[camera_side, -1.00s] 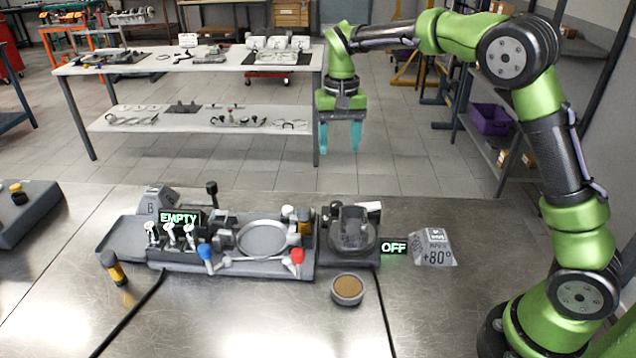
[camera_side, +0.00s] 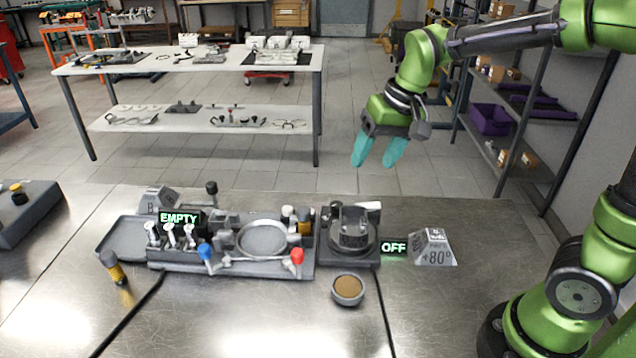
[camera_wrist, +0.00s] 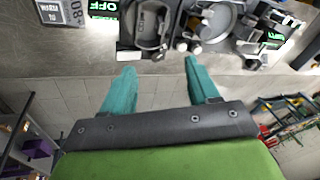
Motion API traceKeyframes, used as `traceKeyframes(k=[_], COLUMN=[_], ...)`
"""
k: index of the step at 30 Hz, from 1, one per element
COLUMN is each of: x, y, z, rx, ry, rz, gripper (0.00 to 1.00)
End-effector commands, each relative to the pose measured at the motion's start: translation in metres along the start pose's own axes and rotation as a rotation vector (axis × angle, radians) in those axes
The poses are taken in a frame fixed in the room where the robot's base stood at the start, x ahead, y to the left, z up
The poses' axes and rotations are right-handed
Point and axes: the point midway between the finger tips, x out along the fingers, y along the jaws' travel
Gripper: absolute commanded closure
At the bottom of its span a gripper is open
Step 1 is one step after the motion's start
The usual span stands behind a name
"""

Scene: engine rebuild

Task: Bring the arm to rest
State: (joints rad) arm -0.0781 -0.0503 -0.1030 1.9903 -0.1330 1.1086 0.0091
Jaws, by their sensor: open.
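My gripper (camera_side: 378,151) has teal fingers and hangs in the air above the far right part of the metal workbench (camera_side: 480,290). It is tilted, fingers pointing down and a little left. The fingers are apart with nothing between them, as the wrist view (camera_wrist: 160,88) also shows. It is clear of the fixtures below. My green arm reaches in from the right.
Below stand a grey fixture tray (camera_side: 122,240) with an "EMPTY" sign (camera_side: 180,218), a round device (camera_side: 352,232) with an "OFF" sign (camera_side: 394,247), a +80° block (camera_side: 433,247), a round cup (camera_side: 347,290) and a yellow-black cylinder (camera_side: 112,267). A white table (camera_side: 215,68) stands behind.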

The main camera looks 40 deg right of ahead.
Motion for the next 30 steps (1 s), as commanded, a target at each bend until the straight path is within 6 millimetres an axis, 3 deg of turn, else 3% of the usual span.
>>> traceKeyframes(k=[1, 6, 12, 19, 30], x=[-0.011, -0.03, -0.04, -0.054, -0.055], y=[0.003, 0.015, 0.027, 0.028, 0.029], z=[0.018, 0.069, 0.109, 0.116, 0.115], rx=[-0.014, -0.053, -0.076, -0.081, -0.079], ry=[0.035, 0.148, 0.255, 0.32, 0.321], rz=[-0.029, -0.104, -0.153, -0.176, -0.176], gripper=[0.4, 0.4, 0.4, 0.4, 0.4])
